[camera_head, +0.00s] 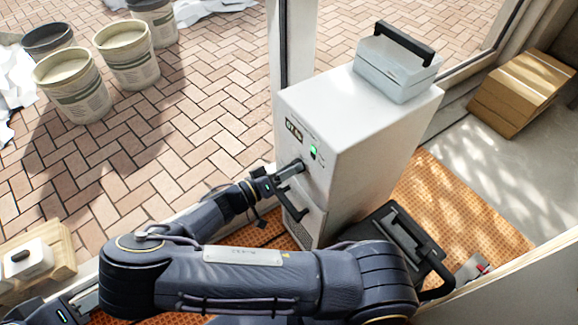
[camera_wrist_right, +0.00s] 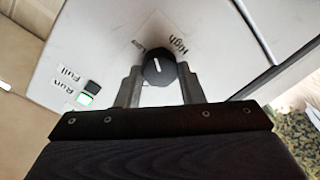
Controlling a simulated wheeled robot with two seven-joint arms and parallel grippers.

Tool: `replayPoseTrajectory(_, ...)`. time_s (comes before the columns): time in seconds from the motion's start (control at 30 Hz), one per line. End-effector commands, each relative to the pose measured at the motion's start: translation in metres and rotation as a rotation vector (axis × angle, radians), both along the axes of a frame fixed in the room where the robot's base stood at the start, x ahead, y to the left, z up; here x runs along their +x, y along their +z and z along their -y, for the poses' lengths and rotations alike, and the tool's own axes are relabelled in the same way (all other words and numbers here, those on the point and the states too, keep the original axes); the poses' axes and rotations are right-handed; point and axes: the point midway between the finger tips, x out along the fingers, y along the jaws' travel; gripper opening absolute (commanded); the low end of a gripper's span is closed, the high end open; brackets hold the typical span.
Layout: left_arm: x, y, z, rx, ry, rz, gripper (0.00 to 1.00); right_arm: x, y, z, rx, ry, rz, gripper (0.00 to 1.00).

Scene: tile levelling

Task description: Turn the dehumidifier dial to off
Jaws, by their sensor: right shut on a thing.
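The white dehumidifier (camera_head: 370,135) stands upright at the centre of the head view. Its dial (camera_wrist_right: 158,68) is a black knob with a white pointer line in the right wrist view. The labels High (camera_wrist_right: 178,45) and Low (camera_wrist_right: 143,50) are printed near it; I cannot make out an Off label. My right gripper (camera_wrist_right: 158,80) is shut on the dial, one finger on each side. In the head view it is at the front panel (camera_head: 290,178), and its fingers hide the dial. My left gripper (camera_head: 85,301) is at the bottom left, partly hidden by my right arm.
A green lamp (camera_wrist_right: 85,98) is lit on the panel. Several buckets (camera_head: 75,85) stand on the brick paving at the left. A black case (camera_head: 395,240) and cardboard boxes (camera_head: 522,88) are at the right.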

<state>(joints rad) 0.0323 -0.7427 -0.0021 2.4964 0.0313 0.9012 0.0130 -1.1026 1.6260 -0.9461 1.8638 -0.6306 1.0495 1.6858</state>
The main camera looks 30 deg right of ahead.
Motion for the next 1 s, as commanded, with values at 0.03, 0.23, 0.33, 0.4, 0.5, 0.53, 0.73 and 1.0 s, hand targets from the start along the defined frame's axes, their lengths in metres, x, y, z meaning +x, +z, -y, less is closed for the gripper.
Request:
replayPoseTrajectory(0.03,0.0,0.005,0.0,0.0,0.0,0.0,0.36,0.0,0.002,0.0,0.0,0.0,-0.045,0.12)
replayPoseTrajectory(0.23,0.0,0.014,0.0,0.0,0.0,0.0,0.36,0.001,0.001,0.0,-0.015,-0.001,-0.235,0.12)
replayPoseTrajectory(0.33,0.0,0.019,0.0,0.0,0.0,0.0,0.36,0.001,0.001,-0.001,-0.021,0.001,-0.33,0.12)
replayPoseTrajectory(0.4,0.0,0.021,0.0,0.0,0.0,0.0,0.36,0.001,0.001,0.0,-0.026,0.001,-0.396,0.12)
replayPoseTrajectory(0.5,0.0,0.025,0.0,0.0,0.0,0.0,0.36,0.001,0.001,-0.001,-0.034,0.001,-0.491,0.12)
replayPoseTrajectory(0.53,0.0,0.027,0.0,0.0,0.0,0.0,0.36,0.001,0.0,0.0,-0.036,0.001,-0.52,0.12)
replayPoseTrajectory(0.73,0.0,0.034,0.0,0.0,0.0,0.0,0.36,0.002,0.0,0.0,-0.051,0.001,-0.709,0.12)
replayPoseTrajectory(1.0,0.0,0.043,0.0,0.0,0.0,0.0,0.36,0.002,-0.001,-0.001,-0.07,0.001,-0.963,0.12)
